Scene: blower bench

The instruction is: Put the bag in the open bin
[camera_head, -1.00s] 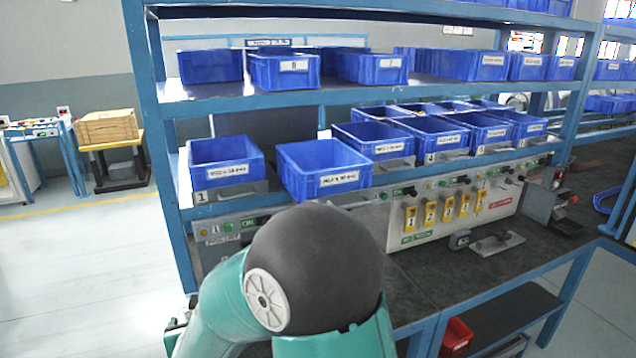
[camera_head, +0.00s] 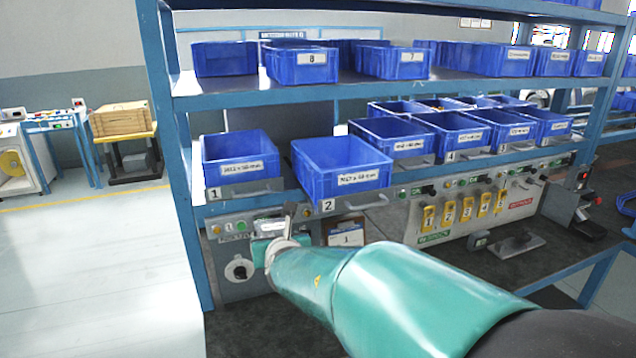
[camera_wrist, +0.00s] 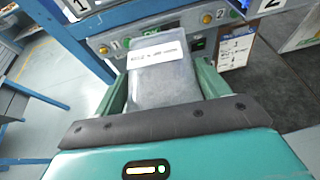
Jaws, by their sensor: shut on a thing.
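A grey bag with a white printed label (camera_wrist: 162,82) shows in the wrist view. My gripper (camera_wrist: 160,76) is shut on it, one green finger along each side. In the head view my gripper (camera_head: 277,240) is at the end of my outstretched arm, in front of the control panel and below the lower shelf's front edge. The bag is hard to make out there. Two open-topped blue bins stand above: bin 1 (camera_head: 240,168) to the upper left of the gripper, bin 2 (camera_head: 342,184) to the upper right. Bin 2 juts furthest forward.
More blue bins stand right on the lower shelf (camera_head: 420,135) and on the shelf above (camera_head: 395,65). A blue post (camera_head: 185,200) rises left of the gripper. A paper card (camera_head: 346,238) is to its right.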

